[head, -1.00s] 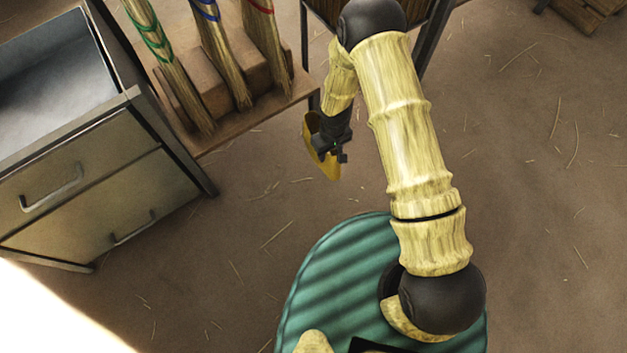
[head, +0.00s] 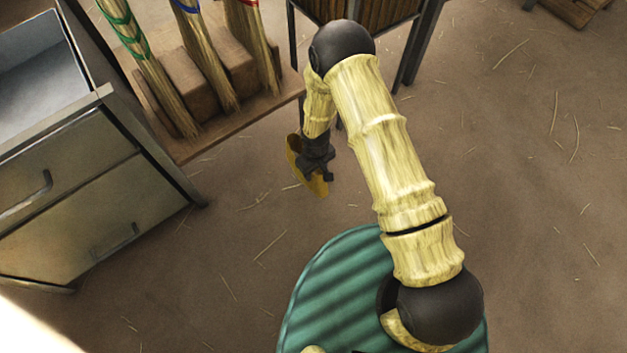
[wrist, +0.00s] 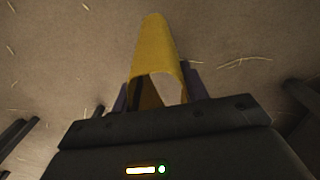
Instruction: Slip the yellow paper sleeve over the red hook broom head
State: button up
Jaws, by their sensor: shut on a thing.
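The yellow paper sleeve (head: 294,150) is held in my gripper (head: 318,172), in the air above the floor. In the wrist view the sleeve (wrist: 158,52) stands out between the two fingers of my gripper (wrist: 158,98), and its near end looks open. The broom with red bands (head: 262,50) stands rightmost of three brooms on the low wooden rack at the top left. Its upper end is cut off by the picture edge, so I cannot see a hook. The sleeve is apart from it, below and to the right.
Brooms with blue bands (head: 207,55) and green bands (head: 145,60) stand left of the red one on the wooden rack (head: 235,125). A metal drawer cabinet (head: 95,195) with an open top drawer is at the left. A dark-legged bin (head: 375,12) stands behind my arm.

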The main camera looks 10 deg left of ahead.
jog(key=shift+f, duration=0.55)
jog(key=shift+f, duration=0.1)
jog(key=shift+f+b, duration=1.25)
jog(key=shift+f, duration=0.95)
jog(key=shift+f, duration=0.2)
jog(key=o, duration=1)
jog(key=shift+f+b, duration=0.1)
jog(key=shift+b, duration=0.25)
notch_tip(320, 180, up, 18)
jog(key=p, duration=1.1)
jog(key=shift+f, duration=0.2)
jog(key=shift+r, duration=0.1)
